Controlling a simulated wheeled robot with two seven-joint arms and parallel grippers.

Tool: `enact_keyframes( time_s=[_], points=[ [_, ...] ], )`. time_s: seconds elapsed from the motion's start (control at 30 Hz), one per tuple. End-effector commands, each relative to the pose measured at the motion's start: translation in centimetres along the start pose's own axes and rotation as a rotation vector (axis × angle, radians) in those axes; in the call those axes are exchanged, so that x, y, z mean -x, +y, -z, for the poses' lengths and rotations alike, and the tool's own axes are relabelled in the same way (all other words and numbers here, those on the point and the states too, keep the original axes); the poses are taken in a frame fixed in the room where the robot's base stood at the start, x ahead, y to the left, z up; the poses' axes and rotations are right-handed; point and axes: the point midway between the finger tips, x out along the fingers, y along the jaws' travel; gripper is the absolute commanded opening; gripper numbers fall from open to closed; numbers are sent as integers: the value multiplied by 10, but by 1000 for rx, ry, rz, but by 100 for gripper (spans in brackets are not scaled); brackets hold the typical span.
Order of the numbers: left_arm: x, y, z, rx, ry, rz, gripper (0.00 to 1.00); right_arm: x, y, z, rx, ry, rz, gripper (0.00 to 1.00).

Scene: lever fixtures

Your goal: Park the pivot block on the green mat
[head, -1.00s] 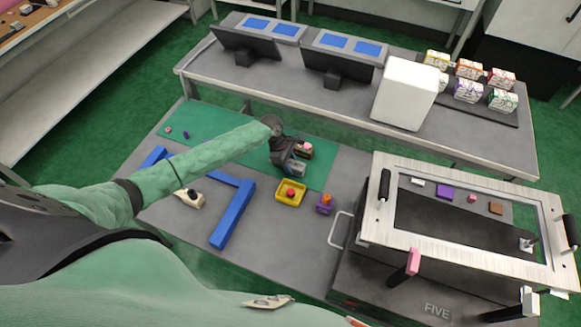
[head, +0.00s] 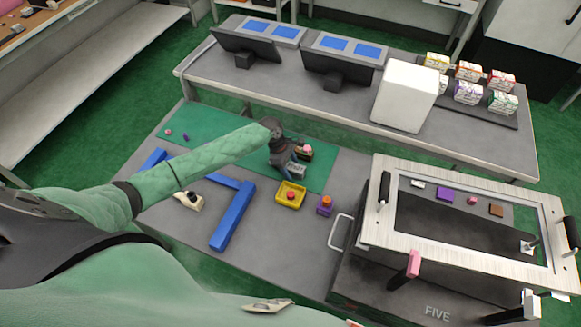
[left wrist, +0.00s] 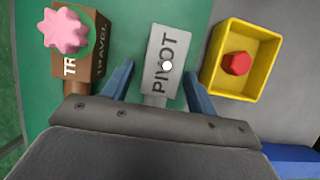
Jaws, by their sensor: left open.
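The grey pivot block (left wrist: 165,55), lettered PIVOT with a white round spot on top, lies over the green mat (left wrist: 125,25) in the left wrist view. In the head view the block (head: 297,172) is near the right part of the green mat (head: 225,140). My left gripper (left wrist: 160,72) is open, with a blue finger on each side of the block and gaps visible. In the head view the left gripper (head: 284,163) is low over the block and partly hides it. My right gripper is not in view.
A brown TRAVEL block (left wrist: 97,50) with a pink knob stands close left of the gripper. A yellow tray (left wrist: 212,75) with a red piece is close right. A purple block (head: 325,208), blue bars (head: 232,215) and a cream piece (head: 188,201) are on the grey table.

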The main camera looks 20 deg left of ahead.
Motion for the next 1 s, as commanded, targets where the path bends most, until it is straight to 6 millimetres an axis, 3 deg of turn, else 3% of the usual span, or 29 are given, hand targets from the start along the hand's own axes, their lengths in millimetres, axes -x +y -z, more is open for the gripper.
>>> enact_keyframes(
  time_s=[0.07,0.2,0.6,0.8,1.0],
  points=[
    [8,1,1,-1,0,-3,58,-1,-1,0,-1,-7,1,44],
    [31,0,2,-2,1,-3,58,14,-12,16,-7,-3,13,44],
    [101,0,1,-1,0,-1,58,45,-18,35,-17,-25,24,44],
    [116,0,0,-1,0,-1,58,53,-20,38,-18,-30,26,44],
    [118,0,0,-1,-1,0,58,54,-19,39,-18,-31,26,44]
  ],
)
